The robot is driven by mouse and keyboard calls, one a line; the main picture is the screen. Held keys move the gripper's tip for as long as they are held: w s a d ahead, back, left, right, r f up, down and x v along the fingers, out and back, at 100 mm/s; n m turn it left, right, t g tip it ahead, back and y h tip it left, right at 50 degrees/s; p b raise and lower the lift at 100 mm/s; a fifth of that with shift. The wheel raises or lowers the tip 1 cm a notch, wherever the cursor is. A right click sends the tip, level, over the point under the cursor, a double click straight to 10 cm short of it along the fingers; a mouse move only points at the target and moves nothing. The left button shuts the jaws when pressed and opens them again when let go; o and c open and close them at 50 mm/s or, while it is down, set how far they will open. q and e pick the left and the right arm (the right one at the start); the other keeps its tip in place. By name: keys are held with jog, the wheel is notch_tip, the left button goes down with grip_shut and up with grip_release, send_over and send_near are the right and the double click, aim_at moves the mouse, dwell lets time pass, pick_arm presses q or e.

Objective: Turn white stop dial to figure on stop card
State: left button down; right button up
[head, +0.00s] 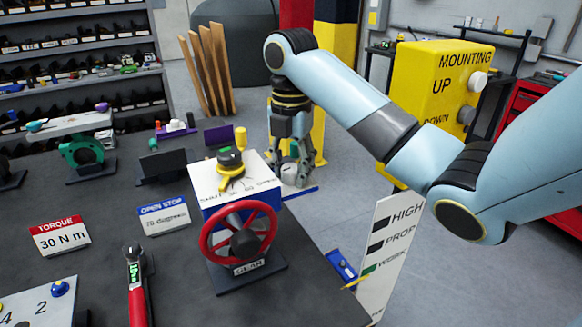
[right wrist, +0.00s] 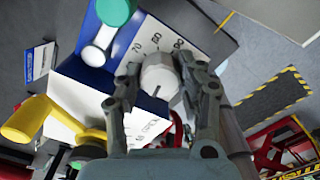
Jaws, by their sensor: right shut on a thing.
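The open stop card (head: 163,216) lies on the bench and reads 70 degrees. The valve actuator is a white-topped blue box (head: 208,180) with a yellow pointer and a red handwheel (head: 238,232). The white stop dial (head: 289,174) is on its far right side. In the right wrist view the white dial (right wrist: 160,76) sits between my fingers, beside a scale (right wrist: 152,45) showing 70, 80 and 90. A short dark line shows on the dial; which figure it indicates I cannot tell. My right gripper (head: 294,172) is shut on the dial. My left gripper is out of view.
A torque card (head: 61,237) reading 30 N m and a red-handled tool (head: 137,285) are on the bench at left. A HIGH/PROP/WORK board (head: 391,250) stands at the bench's right edge. A yellow mounting box (head: 437,90) stands behind my right arm.

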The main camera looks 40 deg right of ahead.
jog(key=m, duration=0.7)
jog(key=shift+m, duration=0.4)
jog(key=m, duration=0.6)
jog(key=shift+m, duration=0.4)
jog(key=o, duration=1.2)
jog(key=shift+c, duration=0.2)
jog(key=shift+c, duration=0.2)
